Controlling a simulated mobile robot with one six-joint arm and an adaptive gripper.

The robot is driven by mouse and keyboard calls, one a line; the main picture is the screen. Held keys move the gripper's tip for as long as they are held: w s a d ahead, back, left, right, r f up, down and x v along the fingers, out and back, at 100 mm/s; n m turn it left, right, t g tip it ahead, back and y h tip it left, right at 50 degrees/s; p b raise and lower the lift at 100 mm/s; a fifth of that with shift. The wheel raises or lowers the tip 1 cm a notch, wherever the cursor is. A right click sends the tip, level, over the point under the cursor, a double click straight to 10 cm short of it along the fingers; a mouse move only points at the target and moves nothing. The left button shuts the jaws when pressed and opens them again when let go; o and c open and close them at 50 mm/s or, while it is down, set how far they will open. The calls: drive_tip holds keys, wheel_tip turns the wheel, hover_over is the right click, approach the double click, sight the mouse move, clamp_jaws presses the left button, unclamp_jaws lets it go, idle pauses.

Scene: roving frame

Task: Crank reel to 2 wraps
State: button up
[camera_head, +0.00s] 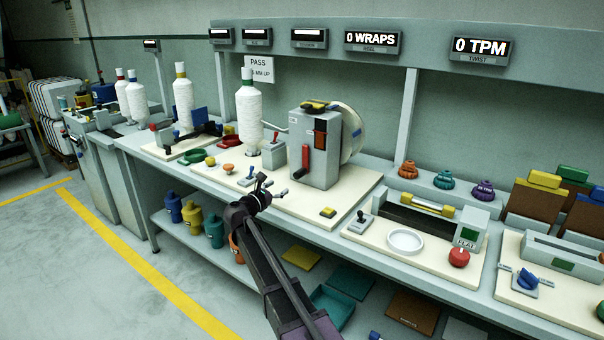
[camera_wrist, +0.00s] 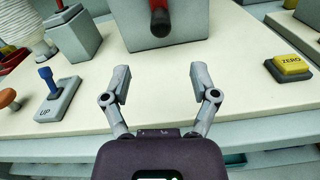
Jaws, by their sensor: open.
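The reel (camera_head: 347,133) is a pale disc on the right side of a grey housing (camera_head: 318,165) on the bench. A red crank handle (camera_head: 306,158) hangs down on the housing's front face. The handle's dark and red lower end also shows at the top of the wrist view (camera_wrist: 160,18). The display above reads "0 WRAPS" (camera_head: 372,41). My gripper (camera_head: 270,186) is open and empty at the bench's front edge, left of and short of the crank. In the wrist view its two fingers (camera_wrist: 161,80) stand wide apart below the handle, touching nothing.
A blue-knobbed lever marked UP (camera_wrist: 57,98) stands left of the housing and a yellow ZERO button (camera_wrist: 289,66) right. A white yarn cone (camera_head: 249,118) stands behind. The cream board (camera_head: 300,204) before the housing is mostly clear. Another display reads "0 TPM" (camera_head: 482,48).

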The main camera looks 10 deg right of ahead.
sight(302, 172)
drive_tip(key=x, duration=1.3)
drive_tip(key=shift+w+d, duration=0.2)
drive_tip(key=shift+d, duration=0.1)
clamp_jaws()
